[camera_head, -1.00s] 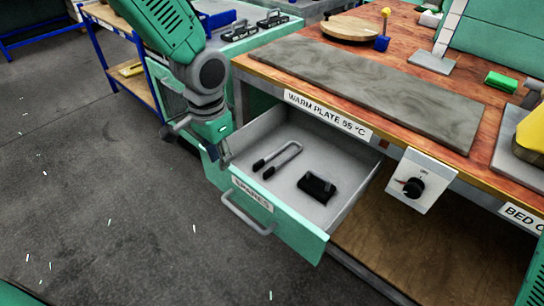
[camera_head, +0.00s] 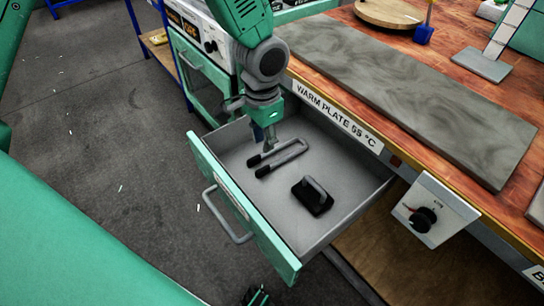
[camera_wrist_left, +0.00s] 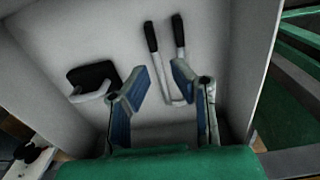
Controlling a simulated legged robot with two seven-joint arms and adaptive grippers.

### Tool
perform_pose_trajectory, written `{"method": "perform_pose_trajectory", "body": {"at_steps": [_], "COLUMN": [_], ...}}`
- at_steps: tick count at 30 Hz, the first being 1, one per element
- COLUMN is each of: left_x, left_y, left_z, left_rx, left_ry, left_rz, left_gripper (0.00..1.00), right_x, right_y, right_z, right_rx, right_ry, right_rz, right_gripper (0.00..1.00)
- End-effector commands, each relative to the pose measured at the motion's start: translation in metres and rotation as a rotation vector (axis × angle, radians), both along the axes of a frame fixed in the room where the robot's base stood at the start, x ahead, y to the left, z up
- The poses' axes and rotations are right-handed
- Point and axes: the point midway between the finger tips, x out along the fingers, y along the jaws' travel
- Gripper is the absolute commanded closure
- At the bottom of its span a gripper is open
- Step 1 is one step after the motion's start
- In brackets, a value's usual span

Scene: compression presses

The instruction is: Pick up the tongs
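The tongs (camera_head: 281,158), a grey U-shaped bar with two black ends, lie flat on the floor of the open drawer (camera_head: 247,226). My left gripper (camera_head: 268,139) hangs over the drawer at the bend end of the tongs, pointing down. In the left wrist view the gripper (camera_wrist_left: 157,82) is open, with nothing between its fingers. There the tongs (camera_wrist_left: 152,37) lie beyond the fingertips, and one finger partly hides one leg. My right gripper cannot be made out in these views.
A black block with a grey handle (camera_head: 313,196) sits in the drawer nearer the front, beside the tongs. The worktop with a grey warm plate (camera_head: 400,85) overhangs the drawer's back side.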

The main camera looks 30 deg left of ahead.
Motion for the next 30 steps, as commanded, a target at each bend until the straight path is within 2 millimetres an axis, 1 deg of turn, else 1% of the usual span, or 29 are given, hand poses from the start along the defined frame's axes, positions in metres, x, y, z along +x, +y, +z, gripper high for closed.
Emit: {"method": "perform_pose_trajectory", "body": {"at_steps": [1,3,6,11,14,18,21,24,29,30], "left_x": [0.000,0.001,0.001,0.000,0.000,0.001,0.000,-0.001,0.000,0.000], "left_y": [-0.003,-0.004,-0.002,0.005,0.007,0.005,0.002,-0.001,0.000,0.001], "left_z": [-0.014,-0.025,-0.036,-0.045,-0.055,-0.077,-0.090,-0.097,-0.096,-0.096], "left_rx": [0.004,0.004,0.001,-0.008,-0.012,-0.009,-0.003,0.001,-0.002,-0.003], "left_ry": [0.001,0.000,0.000,-0.001,0.000,0.001,0.001,0.007,0.006,0.005], "left_rz": [-0.004,-0.003,-0.002,-0.001,0.000,-0.001,-0.003,-0.003,-0.003,-0.003], "left_gripper": [0.79,0.79,0.79,0.79,0.79,0.79,0.79,0.79,0.79,0.84], "right_x": [0.000,0.000,0.000,0.000,0.000,0.000,0.000,0.000,0.000,0.000], "right_y": [-0.001,-0.001,-0.001,-0.001,-0.001,-0.001,-0.001,-0.001,-0.002,-0.002], "right_z": [-0.007,-0.010,-0.013,-0.015,-0.020,-0.032,-0.038,-0.039,-0.038,-0.038], "right_rx": [-0.001,-0.001,-0.002,-0.002,-0.001,-0.001,-0.001,-0.001,-0.002,-0.002], "right_ry": [0.001,0.001,0.001,0.000,0.000,0.000,0.000,0.000,0.000,0.000], "right_rz": [-0.002,-0.002,-0.003,-0.003,-0.002,-0.001,-0.001,-0.002,-0.003,-0.003], "right_gripper": [0.60,0.60,0.60,0.60,0.60,0.60,0.60,0.60,0.60,0.60]}}
